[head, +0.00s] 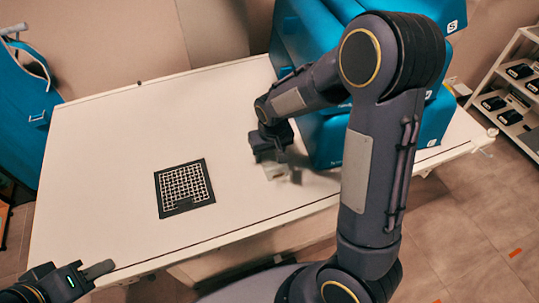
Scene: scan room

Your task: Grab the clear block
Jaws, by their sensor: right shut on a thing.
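The clear block (274,171) is a small, pale see-through piece low against the white table top, right of the black grid. My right gripper (281,163) reaches down to it and is shut on it. The dark gripper body and arm hide part of the block, and whether it touches the table is hard to tell. My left gripper (98,269) is at the lower left, by the table's front edge and away from the block. Only a grey finger shows clearly, so its opening cannot be made out.
A square black grid (184,187) lies on the white table (100,140). Blue cases (318,35) stand at the table's back right, close to my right arm. A blue bag (25,100) is at the left. A shelf (478,103) with small dark items stands at the right. The table's left part is clear.

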